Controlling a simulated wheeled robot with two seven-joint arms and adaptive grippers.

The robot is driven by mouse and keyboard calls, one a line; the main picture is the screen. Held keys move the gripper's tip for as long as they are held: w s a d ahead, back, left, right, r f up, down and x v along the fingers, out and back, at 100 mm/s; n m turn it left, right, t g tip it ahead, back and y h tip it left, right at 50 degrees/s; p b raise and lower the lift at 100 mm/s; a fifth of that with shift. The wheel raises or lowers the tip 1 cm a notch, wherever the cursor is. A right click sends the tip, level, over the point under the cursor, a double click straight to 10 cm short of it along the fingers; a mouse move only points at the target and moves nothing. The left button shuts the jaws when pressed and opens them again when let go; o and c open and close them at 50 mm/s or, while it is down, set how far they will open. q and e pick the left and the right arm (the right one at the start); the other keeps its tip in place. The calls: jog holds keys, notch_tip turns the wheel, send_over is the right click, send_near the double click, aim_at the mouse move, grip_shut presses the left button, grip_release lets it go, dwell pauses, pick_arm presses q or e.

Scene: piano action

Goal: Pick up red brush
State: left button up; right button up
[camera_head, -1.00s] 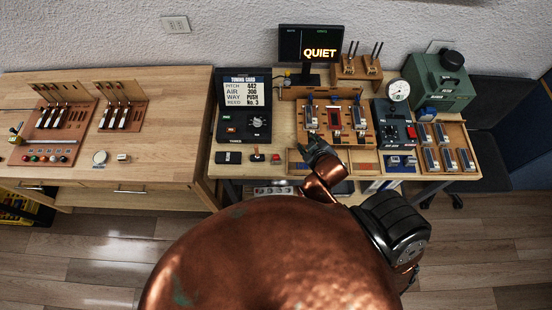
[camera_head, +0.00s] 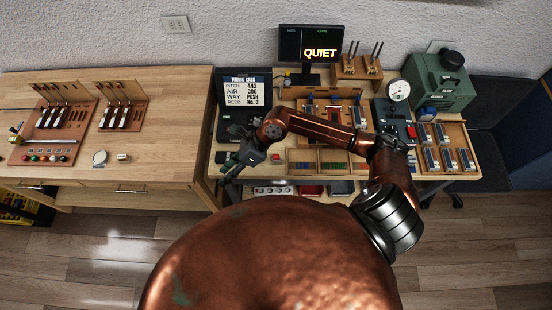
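I cannot make out a clear red brush in this view. A small item with a red top (camera_head: 276,157) stands near the front of the right table, just right of my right gripper. My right gripper (camera_head: 229,172) hangs over the front left part of that table, pointing down and left. Its fingers are small and dark, so I cannot tell whether they are open or shut. No held object is visible. My copper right forearm crosses the table and hides part of the rack behind it. My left gripper is not in view.
On the right table (camera_head: 206,150) stand a tuning card panel (camera_head: 243,92), a monitor (camera_head: 311,45), a gauge (camera_head: 399,90) and a green case (camera_head: 438,82). A shallow tray with coloured strips (camera_head: 330,160) lies at its front. The left table (camera_head: 165,130) has much bare wood.

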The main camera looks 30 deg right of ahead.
jog(key=w+d+f+n+h, duration=0.15)
jog(key=d+f+h, duration=0.45)
jog(key=d, duration=0.6)
jog(key=g+h, duration=0.1)
jog(key=h, duration=0.2)
send_over(276, 156)
jog(key=a, duration=0.1)
jog(key=shift+s+f, duration=0.1)
jog(key=shift+f, duration=0.3)
jog(key=shift+d+f, duration=0.2)
jog(key=shift+f, duration=0.7)
jog(key=f, duration=0.2)
jog(key=f+p, duration=0.2)
jog(key=f, duration=0.1)
jog(key=shift+d+f, duration=0.35)
grip_shut()
